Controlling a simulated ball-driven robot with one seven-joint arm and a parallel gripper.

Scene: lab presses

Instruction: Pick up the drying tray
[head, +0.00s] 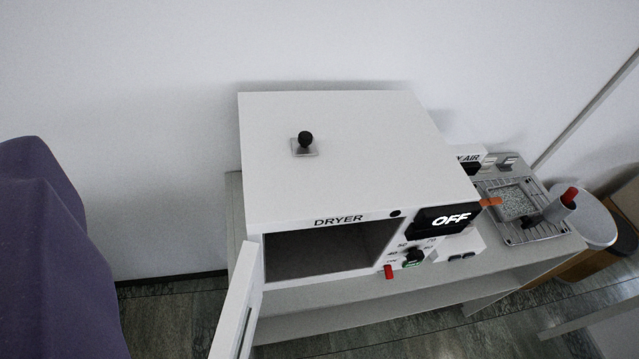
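A flat grey tray with a grid-like rim (498,222) and pale speckled grains in its middle lies on the bench at the right, beside the dryer. A small dark knob stands at its front edge. It looks like the drying tray, but no label on it can be read. The white dryer (340,150) has its front door (240,305) swung open at the left. Its display reads OFF, and the visible part of its chamber looks empty. My gripper does not show in this view.
The grey bench (350,312) carries the dryer. A cylinder with a red top (564,203) stands at the tray's right, near a round white lid (598,222). A purple shape (50,250) fills the left edge. Floor shows between it and the door.

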